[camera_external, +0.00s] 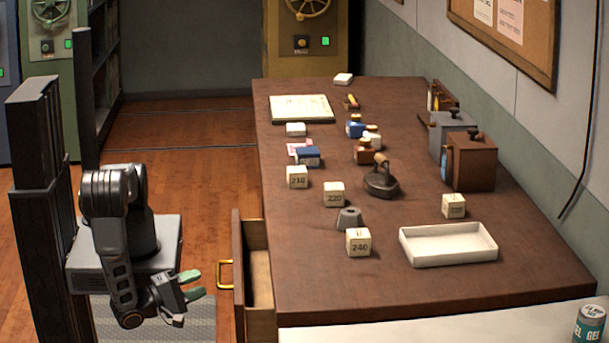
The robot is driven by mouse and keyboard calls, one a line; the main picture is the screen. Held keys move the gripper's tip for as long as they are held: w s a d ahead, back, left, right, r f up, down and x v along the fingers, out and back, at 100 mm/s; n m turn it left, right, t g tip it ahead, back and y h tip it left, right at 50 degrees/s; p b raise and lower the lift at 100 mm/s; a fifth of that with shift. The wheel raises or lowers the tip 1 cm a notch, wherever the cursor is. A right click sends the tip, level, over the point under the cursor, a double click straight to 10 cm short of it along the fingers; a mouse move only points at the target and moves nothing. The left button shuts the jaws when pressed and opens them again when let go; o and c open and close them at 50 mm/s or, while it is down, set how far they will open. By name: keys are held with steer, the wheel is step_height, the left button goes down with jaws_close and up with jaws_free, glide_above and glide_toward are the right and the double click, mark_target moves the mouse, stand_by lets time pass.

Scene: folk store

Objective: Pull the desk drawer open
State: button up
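The wooden desk drawer (238,265) stands pulled out from the left side of the dark brown desk (330,290), and its pale inside shows behind the front panel. A brass handle (224,275) sits on the drawer's outer face. My gripper (197,284) is left of the handle and looks apart from it, at about the same height in the picture. Its two green-tipped fingers are spread with a gap between them, and nothing shows between them. How deep the drawer is open is partly hidden by the desk top.
A can (590,324) stands on a white surface at front right. The wooden floor (215,180) left of the desk is clear.

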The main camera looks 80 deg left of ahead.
steer(key=v, duration=0.7)
steer(key=shift+s, duration=0.25)
steer(key=shift+w+f+b, duration=0.1)
steer(key=shift+w+b, duration=0.1)
steer(key=shift+b, duration=0.1)
steer(key=n+g+y+b, duration=0.1)
steer(key=n+g+y, duration=0.4)
steer(key=n+y, duration=0.1)
glide_toward(218, 272)
steer(key=shift+m, duration=0.4)
steer(key=x, duration=0.6)
steer(key=p+x, duration=0.1)
steer(key=x, duration=0.3)
steer(key=shift+a+f, duration=0.1)
steer(key=shift+f, duration=0.2)
steer(key=shift+c, duration=0.3)
jaws_close()
